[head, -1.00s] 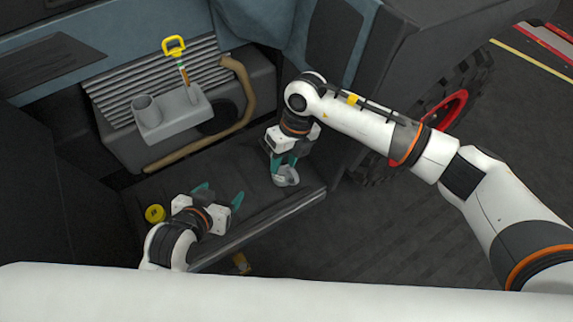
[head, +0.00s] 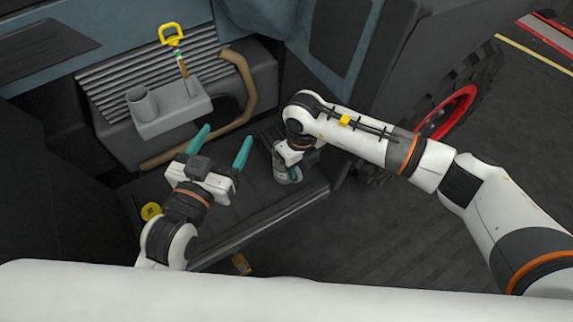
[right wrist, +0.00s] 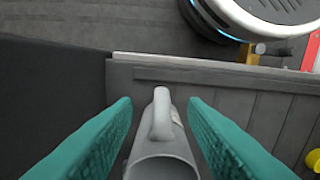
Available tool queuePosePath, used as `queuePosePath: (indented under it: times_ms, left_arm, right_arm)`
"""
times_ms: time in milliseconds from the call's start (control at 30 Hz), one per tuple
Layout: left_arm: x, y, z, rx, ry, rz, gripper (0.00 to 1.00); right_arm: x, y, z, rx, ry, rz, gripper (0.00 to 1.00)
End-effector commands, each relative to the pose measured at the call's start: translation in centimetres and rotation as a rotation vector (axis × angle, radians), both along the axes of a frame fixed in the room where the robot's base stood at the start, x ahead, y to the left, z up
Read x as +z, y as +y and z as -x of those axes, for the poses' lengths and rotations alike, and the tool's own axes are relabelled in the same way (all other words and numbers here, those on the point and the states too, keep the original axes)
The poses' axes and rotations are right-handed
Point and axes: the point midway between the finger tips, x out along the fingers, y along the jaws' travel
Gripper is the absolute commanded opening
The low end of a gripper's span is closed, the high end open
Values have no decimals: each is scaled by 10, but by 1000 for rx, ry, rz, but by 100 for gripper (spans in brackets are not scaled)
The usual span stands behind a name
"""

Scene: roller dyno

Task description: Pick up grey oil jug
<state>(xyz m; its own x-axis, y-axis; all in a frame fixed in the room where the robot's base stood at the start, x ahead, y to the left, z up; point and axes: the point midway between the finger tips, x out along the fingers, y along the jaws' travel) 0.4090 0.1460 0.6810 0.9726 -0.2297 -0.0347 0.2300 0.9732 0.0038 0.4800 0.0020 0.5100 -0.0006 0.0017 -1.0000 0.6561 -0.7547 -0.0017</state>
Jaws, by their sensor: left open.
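The grey oil jug (head: 288,175), small and pale with an open round mouth and a handle, stands on the dark step at its right part. My right gripper (head: 291,166) is over it. In the right wrist view the jug (right wrist: 162,150) lies between the two teal fingers of the right gripper (right wrist: 160,108), with a visible gap on each side, so the jaws are open around it. My left gripper (head: 221,143) is open and empty, left of the jug, with its fingers pointing towards the back. The jug's lower part is partly hidden.
A grey holder (head: 172,106) with a cup and a yellow-handled tool (head: 172,35) sits at the back left. A brown hose (head: 246,90) curves beside it. A yellow round cap (head: 150,211) is at the step's left. A wheel (head: 450,112) stands at right.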

Motion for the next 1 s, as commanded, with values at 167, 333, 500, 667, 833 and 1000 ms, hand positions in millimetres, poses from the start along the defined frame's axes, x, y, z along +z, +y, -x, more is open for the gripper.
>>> queuePosePath:
  times_ms: [167,333,500,667,833,1000]
  left_arm:
    - [25,-5,-1,-11,-177,46,73]
    - [44,-7,2,-17,-288,76,73]
    - [49,-7,3,-19,-315,83,73]
    - [49,-7,3,-19,-314,83,73]
    - [62,-7,3,-18,-316,83,73]
    - [62,-7,3,-18,-315,82,73]
  right_arm:
    - [-24,0,3,-2,2,1,39]
    - [-37,0,3,-2,1,0,39]
    - [-39,0,3,-1,1,1,39]
    - [-39,0,3,-1,1,1,37]
    - [-38,0,3,-1,1,1,10]
    - [-38,0,3,-1,0,0,0]
